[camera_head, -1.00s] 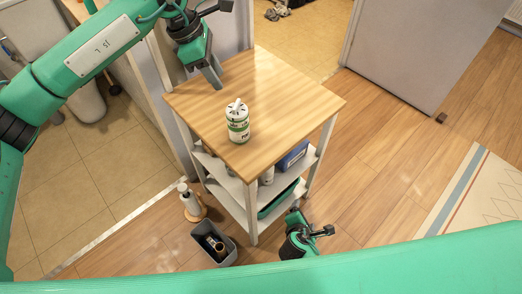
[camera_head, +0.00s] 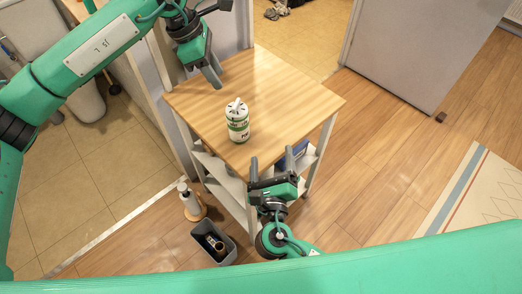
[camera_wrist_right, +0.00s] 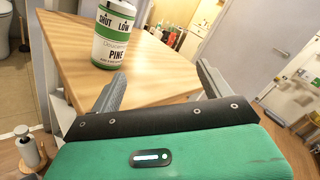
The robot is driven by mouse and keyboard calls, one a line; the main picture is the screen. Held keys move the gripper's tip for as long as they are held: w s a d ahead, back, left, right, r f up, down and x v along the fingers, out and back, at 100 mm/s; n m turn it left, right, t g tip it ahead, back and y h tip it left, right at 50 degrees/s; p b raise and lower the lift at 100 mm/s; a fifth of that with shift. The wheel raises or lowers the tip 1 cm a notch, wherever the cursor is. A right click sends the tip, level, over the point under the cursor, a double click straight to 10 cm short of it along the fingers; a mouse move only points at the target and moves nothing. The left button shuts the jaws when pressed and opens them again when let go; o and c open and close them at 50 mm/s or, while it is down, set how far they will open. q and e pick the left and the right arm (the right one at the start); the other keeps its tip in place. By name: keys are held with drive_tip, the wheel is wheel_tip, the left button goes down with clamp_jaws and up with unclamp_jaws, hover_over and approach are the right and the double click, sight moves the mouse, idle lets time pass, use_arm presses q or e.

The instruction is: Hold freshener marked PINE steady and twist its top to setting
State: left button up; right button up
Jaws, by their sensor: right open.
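The white and green freshener (camera_head: 237,122) stands upright on the wooden top of a small cart (camera_head: 290,92). In the right wrist view the freshener (camera_wrist_right: 113,36) shows the words SHUT, LOW and PINE; its top is cut off there. My left gripper (camera_head: 217,84) is above the cart's back left part, behind the freshener and apart from it; its jaw gap does not show clearly. My right gripper (camera_head: 271,164) is open and empty at the cart's front edge, its fingers pointing toward the tabletop, to the front right of the freshener and not touching it.
A blue item (camera_head: 293,152) is on the cart's shelf. A grey door panel (camera_head: 415,50) stands at the back right. The tabletop around the freshener is clear.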

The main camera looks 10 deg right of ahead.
sight(235, 118)
drive_tip(key=w+y, duration=0.1)
drive_tip(key=y, duration=0.1)
drive_tip(key=w+a+f+y, duration=0.1)
drive_tip(key=g+y, duration=0.1)
drive_tip(key=y, duration=0.1)
drive_tip(key=shift+w+a+f+y, duration=0.15)
drive_tip(key=shift+w+f+y, duration=0.15)
drive_tip(key=shift+w, duration=0.1)
drive_tip(key=shift+w+a+r+g+y, duration=0.15)
drive_tip(key=shift+y, duration=0.45)
drive_tip(key=shift+w+a+r+g+y, duration=0.1)
drive_tip(key=shift+w+g+y, duration=0.05)
drive_tip(key=shift+y, duration=0.45)
drive_tip(key=shift+w+a+r+y, duration=0.2)
drive_tip(key=shift+r+y, duration=0.1)
drive_tip(key=shift+y, duration=0.5)
drive_tip(key=x, duration=1.3)
drive_tip(key=shift+w+a+f, duration=0.2)
drive_tip(key=shift+f, duration=0.05)
drive_tip(key=c, duration=1.1)
drive_tip(key=shift+c, duration=0.2)
